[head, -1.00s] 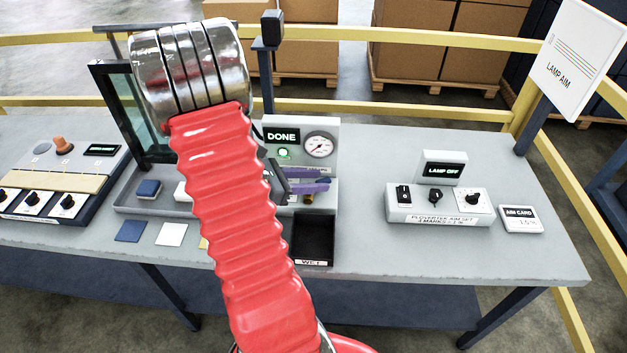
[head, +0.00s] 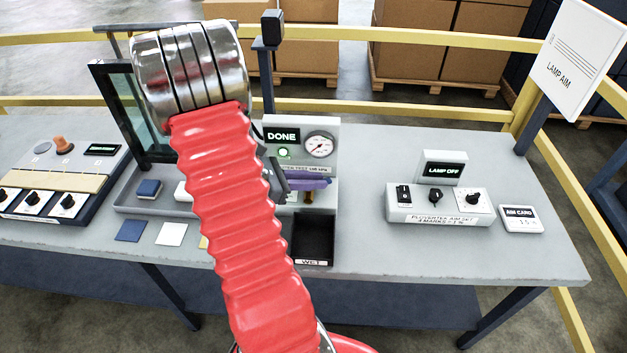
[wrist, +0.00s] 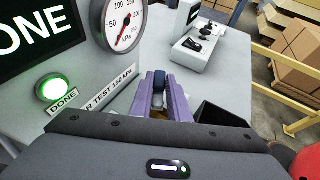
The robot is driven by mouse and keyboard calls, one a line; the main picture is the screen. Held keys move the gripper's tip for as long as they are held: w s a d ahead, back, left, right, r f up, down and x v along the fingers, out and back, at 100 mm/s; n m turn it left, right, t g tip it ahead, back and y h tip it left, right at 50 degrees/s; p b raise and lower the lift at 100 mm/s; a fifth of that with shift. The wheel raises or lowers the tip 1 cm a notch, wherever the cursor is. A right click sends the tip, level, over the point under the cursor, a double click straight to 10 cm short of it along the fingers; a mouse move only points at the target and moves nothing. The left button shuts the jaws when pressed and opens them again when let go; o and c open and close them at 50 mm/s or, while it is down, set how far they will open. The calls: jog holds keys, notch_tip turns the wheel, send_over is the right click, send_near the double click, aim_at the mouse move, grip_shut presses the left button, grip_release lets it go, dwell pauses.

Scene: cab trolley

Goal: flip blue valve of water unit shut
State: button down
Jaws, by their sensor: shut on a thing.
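The water unit (head: 328,132) stands at the table's middle. It has a display reading DONE, a lit green lamp and a round pressure gauge, also seen large in the wrist view (wrist: 85,62). My gripper (head: 322,184) is in front of the unit's lower part, its purple fingers pointing right. In the wrist view the fingers (wrist: 159,82) are shut on the blue valve (wrist: 159,80), whose dark blue handle shows between them. In the head view the fingers hide the handle; a brass part (head: 308,197) shows just below. My red arm covers the unit's left side.
A black bin (head: 314,238) marked WET is just below the gripper. A framed glass panel (head: 107,110) and dial panel (head: 60,190) are at left.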

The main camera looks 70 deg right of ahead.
jog(key=shift+a+m+g+y, duration=0.15)
jog(key=shift+m+g+y, duration=0.4)
jog(key=shift+m+y, duration=0.8)
jog(key=shift+a+m+g+y, duration=0.1)
jog(key=shift+m+g+y, duration=0.45)
jog(key=shift+m+y, duration=0.75)
jog(key=c, duration=1.7)
grip_release()
jog(key=shift+s, duration=0.1)
jog(key=v, duration=1.4)
jog(key=shift+d+f, duration=0.15)
